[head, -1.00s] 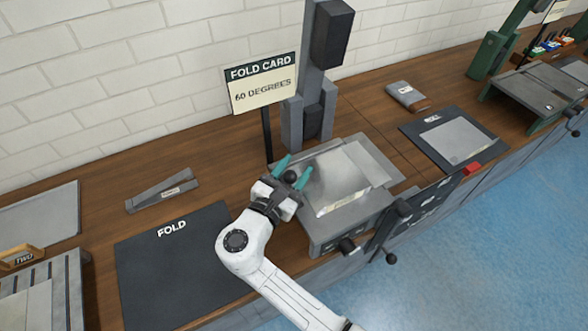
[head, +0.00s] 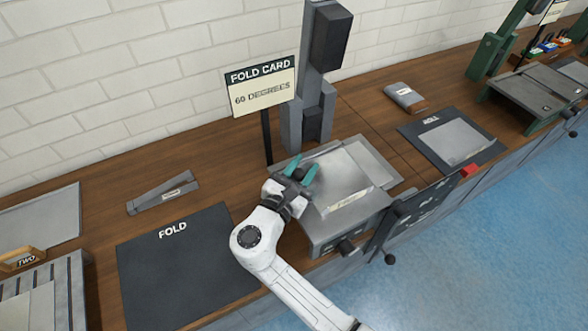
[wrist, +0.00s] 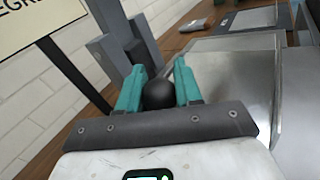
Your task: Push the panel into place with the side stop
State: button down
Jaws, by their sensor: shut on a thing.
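My gripper (head: 301,173) is at the left side of the grey folding machine (head: 322,236). Its teal fingers are shut on a black ball knob, the side stop's knob (wrist: 158,95), which shows between them in the wrist view. The rest of the side stop is hidden behind the fingers and wrist. The panel (head: 340,184), a thin shiny metal sheet with a pale label near its front edge, lies flat on the machine's bed, just right of my gripper. It also shows in the wrist view (wrist: 232,85). Whether the stop touches the panel is hard to tell.
A sign (head: 262,86) reading "FOLD CARD 60 DEGREES" stands behind my gripper, beside a tall grey column (head: 318,70). A dark FOLD mat (head: 180,265) lies bare at left. A ROLL mat (head: 419,133) with a grey sheet lies at right. Black-knobbed levers stick out at the machine's front.

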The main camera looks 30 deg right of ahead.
jog(key=shift+d, duration=0.65)
jog(key=c, duration=0.8)
grip_release()
jog(key=b+v, duration=0.1)
jog(key=v, duration=0.9)
jog(key=shift+s+a+b, duration=0.25)
jog(key=shift+a+b, duration=0.1)
jog(key=shift+b, duration=0.05)
